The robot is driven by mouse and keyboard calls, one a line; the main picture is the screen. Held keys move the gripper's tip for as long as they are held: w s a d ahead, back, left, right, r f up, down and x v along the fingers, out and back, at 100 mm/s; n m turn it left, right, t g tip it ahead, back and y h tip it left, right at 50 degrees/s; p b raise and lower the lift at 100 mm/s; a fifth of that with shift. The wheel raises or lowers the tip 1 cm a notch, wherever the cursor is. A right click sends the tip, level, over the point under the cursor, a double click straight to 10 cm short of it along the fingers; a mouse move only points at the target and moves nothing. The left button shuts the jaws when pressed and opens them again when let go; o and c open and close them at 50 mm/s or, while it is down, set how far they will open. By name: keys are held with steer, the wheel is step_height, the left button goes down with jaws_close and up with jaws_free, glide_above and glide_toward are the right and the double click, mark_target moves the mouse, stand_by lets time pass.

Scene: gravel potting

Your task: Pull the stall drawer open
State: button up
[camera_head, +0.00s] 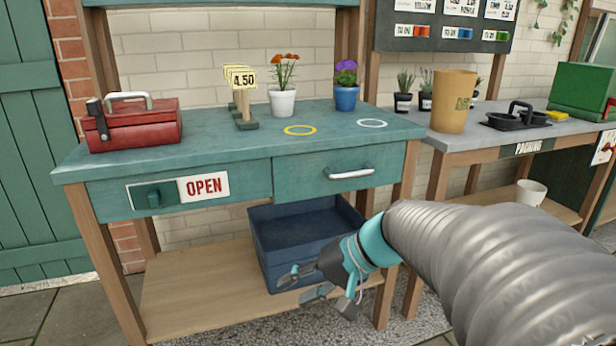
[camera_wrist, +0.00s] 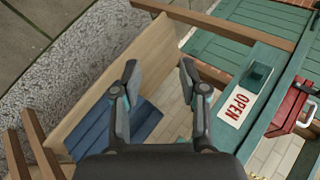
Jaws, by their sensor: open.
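The teal stall (camera_head: 230,118) has a shut drawer (camera_head: 300,178) on the right of its front, with a silver bar handle (camera_head: 350,172). Left of the drawer are a red-lettered OPEN sign (camera_head: 204,187) and a dark green block (camera_head: 154,196); sign (camera_wrist: 237,106) and block (camera_wrist: 256,76) also show in the wrist view. My gripper (camera_head: 300,287) is open and empty, below the drawer and in front of the blue crate, apart from the handle. In the wrist view my gripper's fingers (camera_wrist: 158,66) are spread apart; the handle is not visible there.
A blue crate (camera_head: 277,262) stands on the wooden lower shelf (camera_head: 190,290). A red toolbox (camera_head: 135,128), price signs (camera_head: 243,95) and flower pots (camera_head: 282,103) stand on the stall top. A packing bench (camera_head: 480,140) adjoins on the right. The space before the drawer front looks clear.

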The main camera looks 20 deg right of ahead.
steer(key=w+d+r+m+t+y, duration=0.2)
steer(key=w+d+t+y, duration=0.1)
steer(key=w+d, duration=0.3)
steer(key=m+t+h, duration=0.3)
steer(key=m+t, duration=0.3)
steer(key=t, duration=0.5)
glide_toward(353, 177)
steer(key=p+x, duration=0.1)
steer(key=x, duration=1)
steer(key=shift+s, duration=0.1)
jaws_close()
